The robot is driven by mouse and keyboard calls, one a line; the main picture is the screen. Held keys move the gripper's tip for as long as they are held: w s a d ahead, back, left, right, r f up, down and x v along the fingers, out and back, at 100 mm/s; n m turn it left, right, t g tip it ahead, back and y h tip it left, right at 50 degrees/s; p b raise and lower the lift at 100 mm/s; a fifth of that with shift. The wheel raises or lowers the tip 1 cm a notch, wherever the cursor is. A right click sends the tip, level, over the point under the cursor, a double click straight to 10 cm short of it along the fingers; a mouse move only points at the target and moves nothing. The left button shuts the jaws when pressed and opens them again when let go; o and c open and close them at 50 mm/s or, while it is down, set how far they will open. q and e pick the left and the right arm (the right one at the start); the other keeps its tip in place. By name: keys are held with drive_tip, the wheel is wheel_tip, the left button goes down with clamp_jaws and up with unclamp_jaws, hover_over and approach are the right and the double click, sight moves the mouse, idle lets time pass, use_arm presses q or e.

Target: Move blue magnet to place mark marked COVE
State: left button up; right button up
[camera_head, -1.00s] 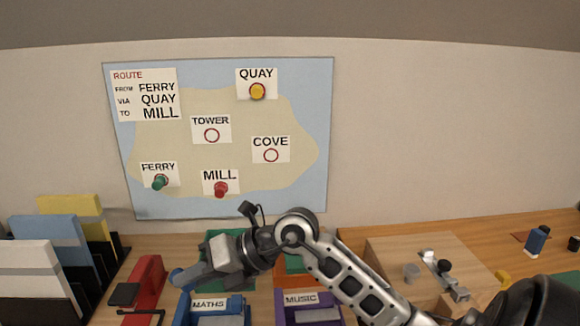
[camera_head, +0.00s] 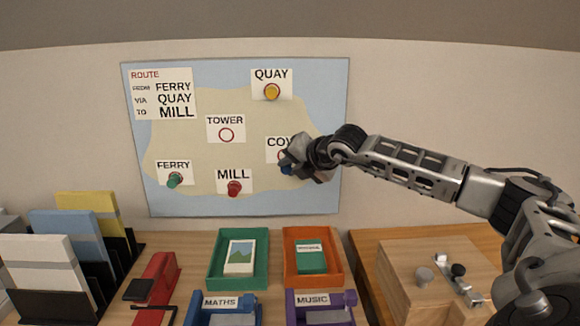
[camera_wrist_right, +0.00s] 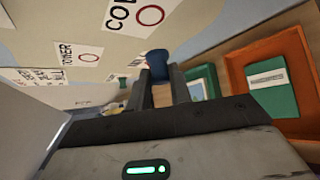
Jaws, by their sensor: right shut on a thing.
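The blue magnet (camera_head: 286,170) is held in my right gripper (camera_head: 291,167), in front of the map board (camera_head: 334,100). In the right wrist view the blue magnet (camera_wrist_right: 157,62) sits between the fingertips (camera_wrist_right: 158,80). The COVE mark (camera_head: 275,144) is partly hidden behind the gripper, with the magnet just below its ring. The COVE card also shows in the right wrist view (camera_wrist_right: 133,20), its red ring empty. I cannot tell whether the magnet touches the board. My left gripper is not in view.
A yellow magnet (camera_head: 271,92) is at QUAY, a green one (camera_head: 174,180) at FERRY, a red one (camera_head: 234,188) at MILL. The TOWER ring (camera_head: 226,134) is empty. Below are a green tray (camera_head: 214,275), an orange tray (camera_head: 334,275) and folders (camera_head: 95,215).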

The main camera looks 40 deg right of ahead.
drive_tip(key=shift+w+d+r+p, duration=0.3)
drive_tip(key=shift+w+p, duration=0.1)
drive_tip(key=shift+p, duration=0.45)
drive_tip(key=w+d+p, duration=0.1)
drive_tip(key=p, duration=0.1)
drive_tip(key=shift+w+d+p, duration=0.1)
drive_tip(key=shift+w+p, duration=0.2)
drive_tip(key=shift+w+d+f, duration=0.2)
drive_tip(key=shift+w+f, duration=0.05)
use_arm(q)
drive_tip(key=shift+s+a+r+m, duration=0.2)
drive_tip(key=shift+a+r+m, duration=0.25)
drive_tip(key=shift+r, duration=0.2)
use_arm(e)
drive_tip(key=shift+w+d, duration=0.4)
drive_tip(key=shift+w, duration=0.05)
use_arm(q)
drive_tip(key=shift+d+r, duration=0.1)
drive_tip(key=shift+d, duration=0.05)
use_arm(e)
drive_tip(key=shift+w+d, duration=0.2)
drive_tip(key=shift+w, duration=0.05)
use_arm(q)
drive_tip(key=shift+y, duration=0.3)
use_arm(e)
drive_tip(key=shift+f, duration=0.1)
drive_tip(key=o, duration=0.8)
drive_tip(key=shift+o, duration=0.2)
